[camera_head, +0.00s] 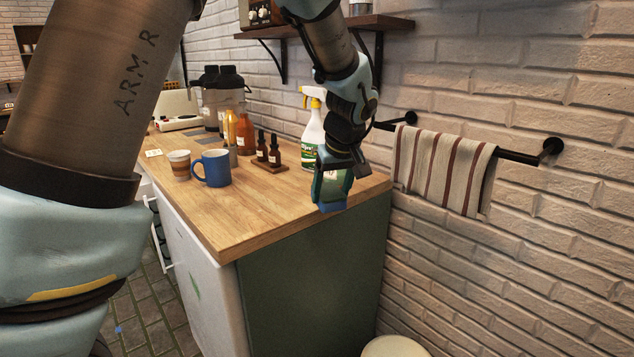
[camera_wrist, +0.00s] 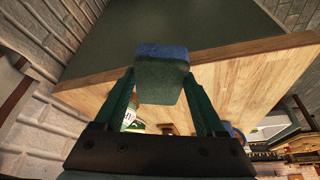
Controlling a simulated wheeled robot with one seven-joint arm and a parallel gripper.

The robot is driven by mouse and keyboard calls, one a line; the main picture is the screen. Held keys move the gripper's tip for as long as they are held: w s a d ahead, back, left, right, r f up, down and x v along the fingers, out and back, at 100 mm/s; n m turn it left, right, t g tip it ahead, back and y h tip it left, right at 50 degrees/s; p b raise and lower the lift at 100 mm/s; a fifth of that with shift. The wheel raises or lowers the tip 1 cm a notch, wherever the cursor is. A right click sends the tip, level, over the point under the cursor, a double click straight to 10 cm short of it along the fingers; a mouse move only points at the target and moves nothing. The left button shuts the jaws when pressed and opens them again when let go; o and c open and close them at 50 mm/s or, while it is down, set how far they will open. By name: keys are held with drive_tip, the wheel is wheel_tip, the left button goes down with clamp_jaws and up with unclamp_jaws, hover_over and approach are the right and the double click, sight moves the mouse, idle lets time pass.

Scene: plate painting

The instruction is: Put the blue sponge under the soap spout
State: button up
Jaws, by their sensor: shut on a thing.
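The blue sponge (camera_head: 333,207) is held at the lower end of my gripper (camera_head: 332,186), near the right end of the wooden counter, by its front edge. In the wrist view the sponge (camera_wrist: 162,84) shows a blue end and a dull green-blue broad side. It sits between the two green fingers of my gripper (camera_wrist: 160,88), which are shut on it. Below the sponge in the head view is the dark green side of the cabinet. I cannot pick out a soap spout for certain in either view.
A white and green spray bottle (camera_head: 313,138) stands behind my gripper. A blue mug (camera_head: 214,169), a striped cup (camera_head: 179,165) and small brown bottles (camera_head: 274,152) stand further left. A striped towel (camera_head: 440,170) hangs on a wall bar to the right. The counter's front stretch is clear.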

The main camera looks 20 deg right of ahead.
drive_tip(key=w+p, duration=0.1)
drive_tip(key=w, duration=0.2)
drive_tip(key=w+p, duration=0.1)
drive_tip(key=w, duration=0.3)
drive_tip(key=w+d+p, duration=0.1)
drive_tip(key=w, duration=0.2)
drive_tip(key=shift+w+d+p, duration=0.1)
drive_tip(key=shift+w+p, duration=0.25)
drive_tip(key=shift+w, duration=0.05)
drive_tip(key=shift+w+r+p, duration=0.1)
drive_tip(key=shift+w+p, duration=0.2)
drive_tip(key=shift+w, duration=0.25)
wheel_tip(320, 180, down, 3)
drive_tip(key=shift+s+r+p, duration=0.1)
drive_tip(key=shift+s+p, duration=0.05)
drive_tip(key=shift+p, duration=0.45)
drive_tip(key=shift+f, duration=0.5)
drive_tip(key=shift+f, duration=0.1)
drive_tip(key=shift+f, duration=0.15)
drive_tip(key=o, duration=1.4)
